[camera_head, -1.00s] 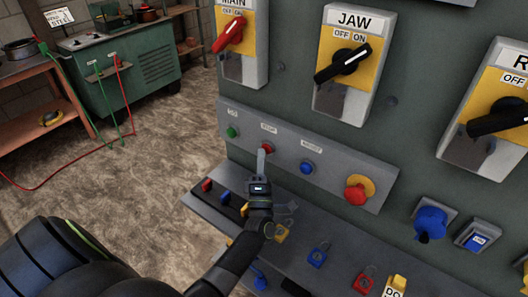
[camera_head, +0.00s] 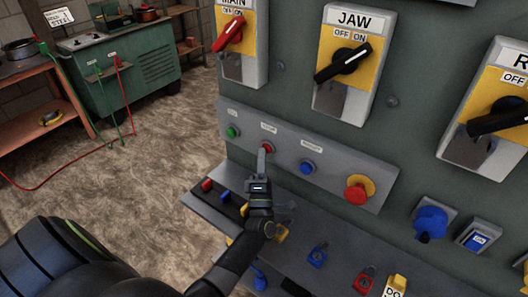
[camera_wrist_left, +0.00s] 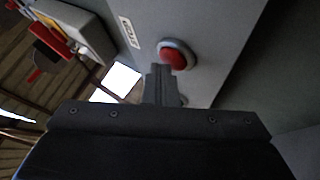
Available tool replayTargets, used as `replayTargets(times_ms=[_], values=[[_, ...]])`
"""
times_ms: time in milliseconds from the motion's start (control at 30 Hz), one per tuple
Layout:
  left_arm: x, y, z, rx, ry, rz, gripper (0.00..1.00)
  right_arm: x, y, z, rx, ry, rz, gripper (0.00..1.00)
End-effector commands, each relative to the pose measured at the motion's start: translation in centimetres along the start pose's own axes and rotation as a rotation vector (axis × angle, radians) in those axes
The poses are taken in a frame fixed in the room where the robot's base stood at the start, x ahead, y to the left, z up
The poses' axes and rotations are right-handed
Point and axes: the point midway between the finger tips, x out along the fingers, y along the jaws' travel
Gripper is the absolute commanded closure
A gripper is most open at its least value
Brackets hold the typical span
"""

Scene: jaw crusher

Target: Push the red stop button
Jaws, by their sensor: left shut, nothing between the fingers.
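The red stop button (camera_head: 267,148) sits on the sloped grey button strip (camera_head: 335,186), under a small white label, between a green and a blue button. In the left wrist view the red button (camera_wrist_left: 173,56) shows as a round cap in a grey ring. My left gripper (camera_head: 261,152) is shut and empty, its fingertips pointing up at the red button's lower edge. In the left wrist view the fingertips (camera_wrist_left: 160,70) overlap the button's lower left edge; I cannot tell whether they touch it. My right gripper is not in view.
The green button (camera_head: 232,132) and blue button (camera_head: 306,167) flank the red one. A large red mushroom button (camera_head: 355,194) is farther right. Rotary switches such as the JAW switch (camera_head: 343,65) are above. Padlocks and tags lie on the ledge (camera_head: 330,270) below.

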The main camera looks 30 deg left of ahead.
Motion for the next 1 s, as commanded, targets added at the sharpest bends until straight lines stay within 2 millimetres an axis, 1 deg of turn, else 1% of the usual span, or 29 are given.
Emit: replayTargets(times_ms=[167, 467, 1000], values=[[0.47, -0.43, 0.39, 0.0, -0.002, 0.001, 1.0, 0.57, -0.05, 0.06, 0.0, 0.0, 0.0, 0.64], [0.74, -0.32, 0.54, -0.001, -0.003, 0.001, 1.0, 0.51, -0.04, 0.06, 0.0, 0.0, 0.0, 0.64], [0.12, 0.03, 0.26, -0.001, -0.004, 0.0, 1.0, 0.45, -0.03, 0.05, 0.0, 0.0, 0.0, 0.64]])
